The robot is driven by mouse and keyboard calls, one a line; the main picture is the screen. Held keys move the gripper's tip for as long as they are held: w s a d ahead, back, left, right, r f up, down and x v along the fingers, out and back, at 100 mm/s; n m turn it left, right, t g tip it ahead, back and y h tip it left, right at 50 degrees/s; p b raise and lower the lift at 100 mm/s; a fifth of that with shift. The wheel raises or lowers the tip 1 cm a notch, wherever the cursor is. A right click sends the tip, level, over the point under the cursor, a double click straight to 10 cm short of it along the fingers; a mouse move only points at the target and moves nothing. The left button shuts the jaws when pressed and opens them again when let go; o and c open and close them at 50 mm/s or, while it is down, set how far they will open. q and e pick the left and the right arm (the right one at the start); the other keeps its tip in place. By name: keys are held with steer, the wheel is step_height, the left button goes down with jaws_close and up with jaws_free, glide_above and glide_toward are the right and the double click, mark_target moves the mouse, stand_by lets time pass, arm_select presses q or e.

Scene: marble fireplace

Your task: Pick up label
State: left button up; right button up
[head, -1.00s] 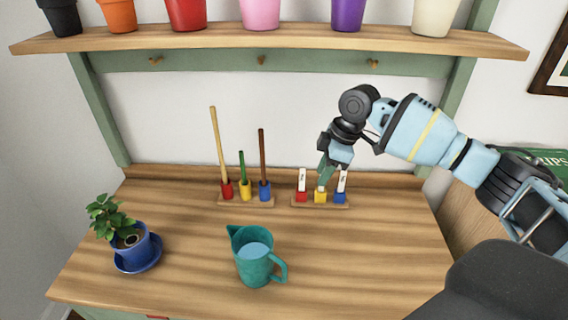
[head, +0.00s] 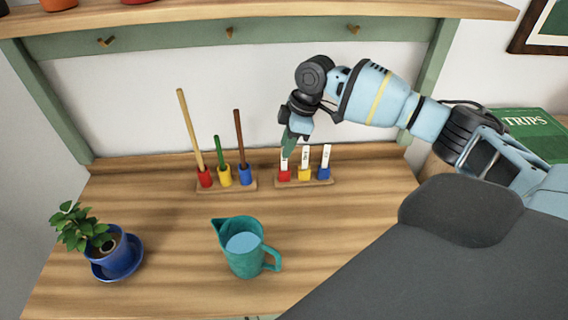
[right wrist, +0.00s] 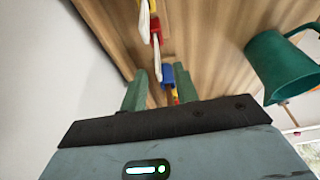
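Three white labels stand upright in a small wooden rack (head: 306,183): one in a red holder (head: 284,174), one in yellow (head: 304,173), one in blue (head: 325,173). My right gripper (head: 289,145) is at the top of the left label (head: 284,158), covering part of it. In the right wrist view its two green fingers (right wrist: 159,90) are apart, and the end of the white label (right wrist: 157,66) from the red holder lies at the gap between them. I cannot tell whether they touch it. My left gripper is not in view.
A second rack (head: 226,187) with coloured sticks stands close to the left. A teal jug (head: 243,262) and a potted plant (head: 118,258) stand nearer the front. A shelf (head: 250,10) with pots is above. The table between plant and jug is clear.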

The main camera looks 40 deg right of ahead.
mark_target(284, 164)
steer(key=x, duration=0.5)
steer(key=shift+d, duration=0.1)
jaws_close()
